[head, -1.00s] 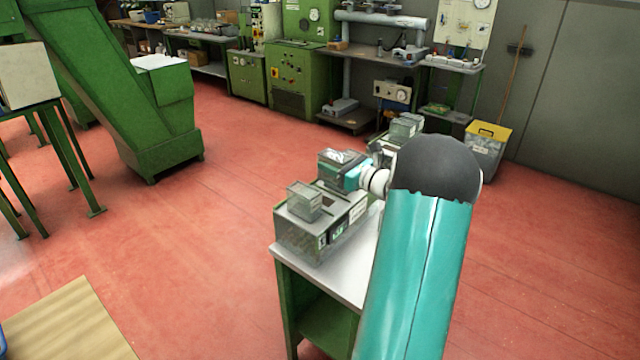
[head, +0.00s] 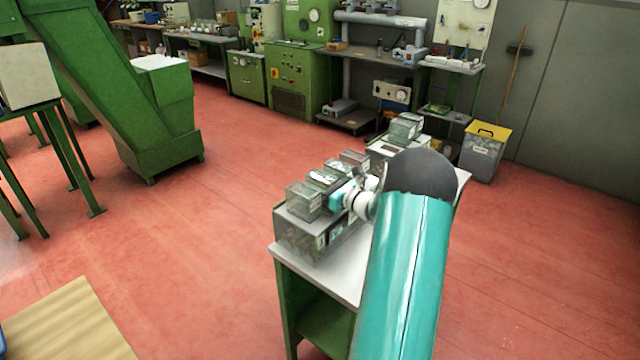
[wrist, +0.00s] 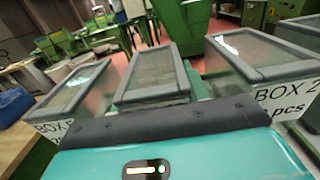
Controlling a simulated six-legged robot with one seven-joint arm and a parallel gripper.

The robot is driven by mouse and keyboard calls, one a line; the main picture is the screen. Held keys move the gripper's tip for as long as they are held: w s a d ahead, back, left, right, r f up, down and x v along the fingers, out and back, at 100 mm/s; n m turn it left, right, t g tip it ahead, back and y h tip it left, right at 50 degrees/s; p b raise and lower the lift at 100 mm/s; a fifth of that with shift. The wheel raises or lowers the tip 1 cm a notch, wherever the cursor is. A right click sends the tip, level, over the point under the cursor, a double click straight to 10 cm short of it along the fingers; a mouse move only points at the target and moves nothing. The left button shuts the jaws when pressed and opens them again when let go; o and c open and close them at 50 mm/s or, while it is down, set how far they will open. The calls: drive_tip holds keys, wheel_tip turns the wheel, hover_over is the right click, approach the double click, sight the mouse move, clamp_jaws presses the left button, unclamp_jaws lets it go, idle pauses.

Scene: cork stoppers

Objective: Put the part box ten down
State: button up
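My gripper (head: 340,196), teal with a dark edge, is at the row of boxes on the white-topped bench. It holds a clear, grey-rimmed part box (head: 322,179), which is the middle box in the wrist view (wrist: 155,75). This box is between a left box (head: 303,200) and a right box (head: 354,159), close beside both. No number on the held box is readable. In the wrist view the right box (wrist: 265,55) is labelled BOX 2 and pcs; the left box (wrist: 70,92) has a partly hidden label. The fingertips and the held box's underside are hidden.
The boxes stand on a larger see-through bin (head: 318,238) on the bench (head: 335,280). Another box (head: 406,126) stands farther back on the bench. A grey bin with a yellow top (head: 487,140) is on the floor behind. Red floor lies open to the left.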

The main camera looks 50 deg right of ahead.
drive_tip(key=o, duration=0.4)
drive_tip(key=shift+o, duration=0.2)
drive_tip(key=shift+s+r, duration=0.15)
drive_tip(key=s+d, duration=0.1)
drive_tip(key=s, duration=1)
drive_tip(key=shift+s, duration=0.3)
